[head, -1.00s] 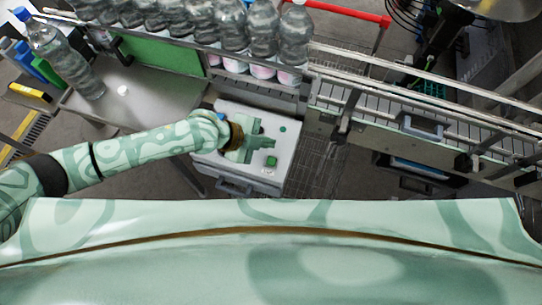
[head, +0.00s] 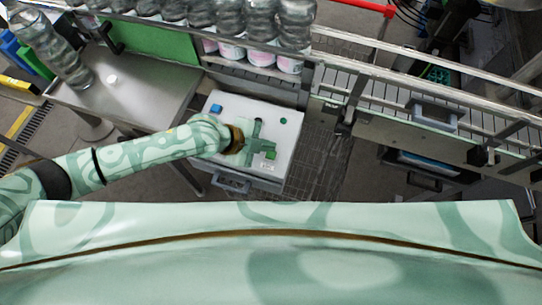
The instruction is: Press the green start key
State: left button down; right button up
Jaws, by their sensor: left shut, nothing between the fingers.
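A white control box (head: 286,137) stands at the middle of the head view. On its top are a raised green square key (head: 270,156) near the front right, a flat round green spot (head: 283,121) at the right, and a blue key (head: 216,108) at the back left. Which green one is the start key carries no readable label. My left gripper (head: 267,147) is shut and empty over the box, its tips right by the back edge of the square key. I cannot tell whether they touch it. My right gripper is out of view.
A row of water bottles (head: 261,22) stands behind the box. A grey table (head: 135,90) with a bottle (head: 58,55) is at the left. A conveyor with rails (head: 380,110) runs along the right.

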pick_arm(q)
jog(key=shift+f+b, duration=0.45)
jog(key=shift+f, duration=0.45)
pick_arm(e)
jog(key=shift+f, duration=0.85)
pick_arm(q)
jog(key=shift+f, duration=0.1)
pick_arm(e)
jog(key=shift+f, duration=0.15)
pick_arm(q)
jog(key=shift+f+b, duration=0.3)
jog(key=shift+b, duration=0.1)
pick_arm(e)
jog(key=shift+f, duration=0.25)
pick_arm(q)
jog(key=shift+f+b, duration=0.45)
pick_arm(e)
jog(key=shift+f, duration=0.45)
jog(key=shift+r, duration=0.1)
pick_arm(q)
jog(key=shift+r+p, duration=0.8)
jog(key=shift+r, duration=0.1)
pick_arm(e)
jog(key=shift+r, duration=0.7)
pick_arm(q)
jog(key=shift+r, duration=0.1)
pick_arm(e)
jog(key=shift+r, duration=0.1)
